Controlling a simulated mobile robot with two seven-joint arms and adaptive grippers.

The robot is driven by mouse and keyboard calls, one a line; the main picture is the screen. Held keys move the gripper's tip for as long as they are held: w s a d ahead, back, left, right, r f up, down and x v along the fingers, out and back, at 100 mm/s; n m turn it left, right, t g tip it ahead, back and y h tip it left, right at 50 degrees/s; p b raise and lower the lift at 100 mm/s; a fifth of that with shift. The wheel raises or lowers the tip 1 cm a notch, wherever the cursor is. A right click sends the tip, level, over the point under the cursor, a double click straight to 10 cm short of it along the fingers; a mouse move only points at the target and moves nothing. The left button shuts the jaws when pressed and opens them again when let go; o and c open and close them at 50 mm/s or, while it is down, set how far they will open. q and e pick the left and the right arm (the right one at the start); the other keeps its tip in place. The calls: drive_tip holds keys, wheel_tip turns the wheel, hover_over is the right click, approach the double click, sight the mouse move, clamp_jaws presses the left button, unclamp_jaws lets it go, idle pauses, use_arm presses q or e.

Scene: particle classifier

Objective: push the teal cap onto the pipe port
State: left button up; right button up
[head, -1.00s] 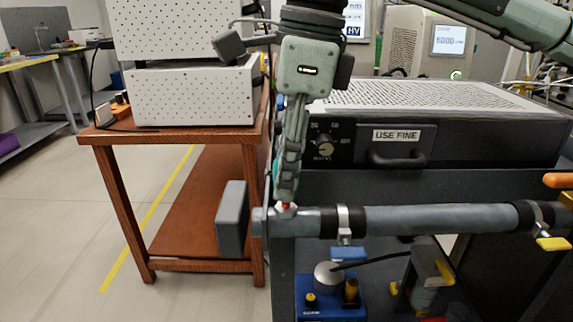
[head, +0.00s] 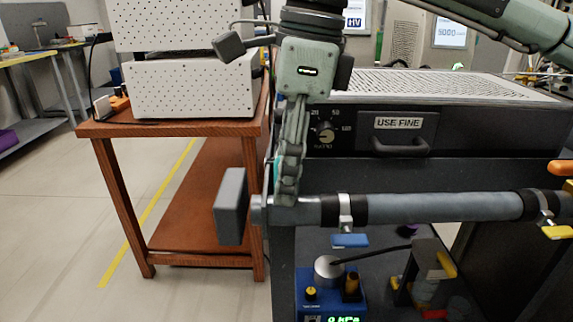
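A grey horizontal pipe (head: 400,208) runs across the front of the bench. Its left end (head: 257,209) has a flange beside a grey block. My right gripper (head: 286,200) points down, with its fingertips at the top of the pipe near this end. The fingers are seen edge-on, so I cannot tell whether they are open or shut. A thin sliver of teal (head: 275,168) shows at the left edge of the fingers; it may be the cap, mostly hidden behind them. The port on the pipe is hidden by the fingertips. My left gripper is not in view.
A grey block (head: 231,206) is left of the pipe end. A black USE FINE unit (head: 460,135) stands behind the pipe. A blue gauge box (head: 330,300) sits below. A wooden table (head: 180,128) with white perforated boxes is at left.

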wheel_tip(320, 180, up, 12)
drive_tip(key=d, duration=0.1)
drive_tip(key=shift+d, duration=0.4)
idle(0.5)
